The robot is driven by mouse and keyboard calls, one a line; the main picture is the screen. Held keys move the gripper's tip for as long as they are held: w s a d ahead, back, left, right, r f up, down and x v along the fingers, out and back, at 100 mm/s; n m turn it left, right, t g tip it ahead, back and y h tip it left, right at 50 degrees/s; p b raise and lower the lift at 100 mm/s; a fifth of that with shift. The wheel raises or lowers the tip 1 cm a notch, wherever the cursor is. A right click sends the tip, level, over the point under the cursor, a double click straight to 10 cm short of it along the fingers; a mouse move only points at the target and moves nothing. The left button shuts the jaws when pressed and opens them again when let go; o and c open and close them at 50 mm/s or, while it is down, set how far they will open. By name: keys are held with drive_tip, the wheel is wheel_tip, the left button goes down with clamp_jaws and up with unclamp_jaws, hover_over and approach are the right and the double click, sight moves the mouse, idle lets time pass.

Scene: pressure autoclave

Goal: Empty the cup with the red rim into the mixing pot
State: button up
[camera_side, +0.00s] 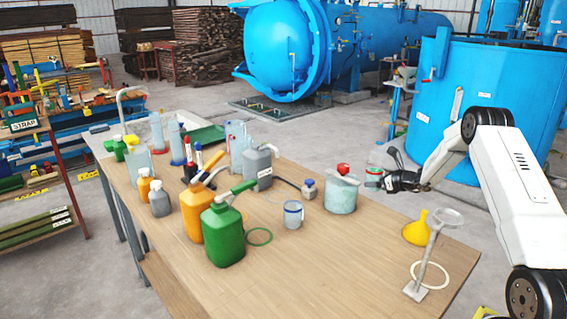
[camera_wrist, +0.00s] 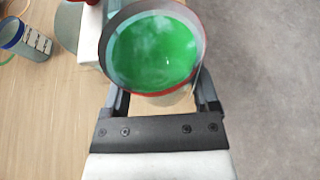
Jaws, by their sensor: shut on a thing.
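The cup with the red rim (camera_wrist: 152,88) is between the fingers of my gripper (camera_wrist: 156,97), which is shut on it. Green content shows inside it in the wrist view. In the side view the clear cup (camera_side: 374,174) is held up just right of the mixing pot (camera_side: 341,198), apart from the tabletop, and looks roughly upright. My gripper (camera_side: 388,181) reaches in from the right. The pot is pale turquoise, with a red knob-like thing and a grey bar on top. In the wrist view the pot is only partly seen at the upper left.
A blue-rimmed cup (camera_side: 292,215) stands left of the pot, with a small blue-capped bottle (camera_side: 309,189) behind it. A green jug (camera_side: 224,235) and an orange jug (camera_side: 194,212) stand farther left. A yellow funnel (camera_side: 416,232) and a metal stand (camera_side: 428,262) are front right.

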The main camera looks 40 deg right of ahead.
sight(382, 172)
drive_tip(key=shift+r, duration=0.1)
drive_tip(key=shift+r, duration=1.4)
drive_tip(key=shift+r, duration=0.1)
